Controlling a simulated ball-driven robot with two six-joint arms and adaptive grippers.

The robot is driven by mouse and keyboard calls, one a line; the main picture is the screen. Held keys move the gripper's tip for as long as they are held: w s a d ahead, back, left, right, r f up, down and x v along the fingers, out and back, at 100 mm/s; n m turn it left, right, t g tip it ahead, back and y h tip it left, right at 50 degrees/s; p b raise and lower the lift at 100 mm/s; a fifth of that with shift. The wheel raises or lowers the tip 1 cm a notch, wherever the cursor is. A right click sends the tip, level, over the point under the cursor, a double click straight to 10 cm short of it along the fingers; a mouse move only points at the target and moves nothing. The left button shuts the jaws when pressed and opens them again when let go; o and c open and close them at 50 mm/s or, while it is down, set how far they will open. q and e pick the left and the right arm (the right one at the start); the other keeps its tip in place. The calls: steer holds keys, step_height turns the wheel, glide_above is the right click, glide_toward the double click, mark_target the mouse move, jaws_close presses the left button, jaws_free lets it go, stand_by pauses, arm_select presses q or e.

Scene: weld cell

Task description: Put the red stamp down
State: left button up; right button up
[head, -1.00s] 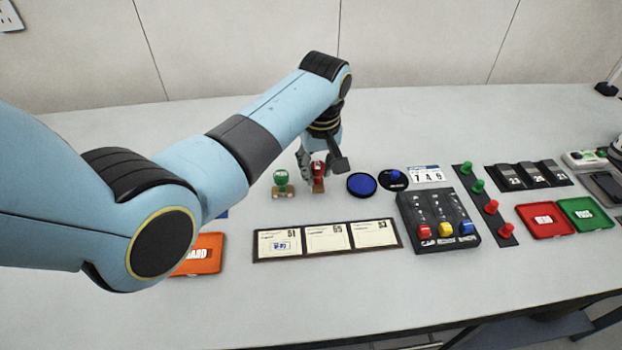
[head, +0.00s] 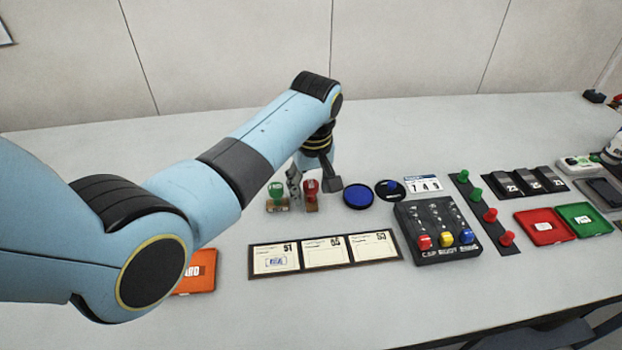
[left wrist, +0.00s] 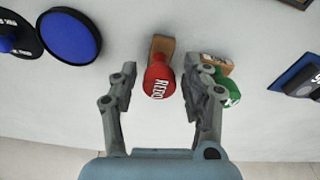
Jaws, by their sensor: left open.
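The red stamp (head: 311,193) stands upright on the table, its wooden base on the surface. In the left wrist view the red stamp (left wrist: 158,80) lies between the two fingers, with a gap on the left side and the right finger closer. My left gripper (head: 313,183) is open around it. The green stamp (head: 277,195) stands just left of the red one. In the left wrist view the green stamp (left wrist: 229,92) is partly hidden behind the right finger. My right gripper is not seen.
A blue ink pad (head: 358,195) lies right of the red stamp. A strip of three cards (head: 325,264) lies in front. A black box with coloured knobs (head: 436,251) stands farther right. An orange case (head: 200,285) lies at front left. The table behind is clear.

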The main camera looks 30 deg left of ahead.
mark_target(313, 191)
arm_select(q)
step_height(313, 191, up, 12)
steer(key=s+d, duration=0.1)
stand_by(0.7)
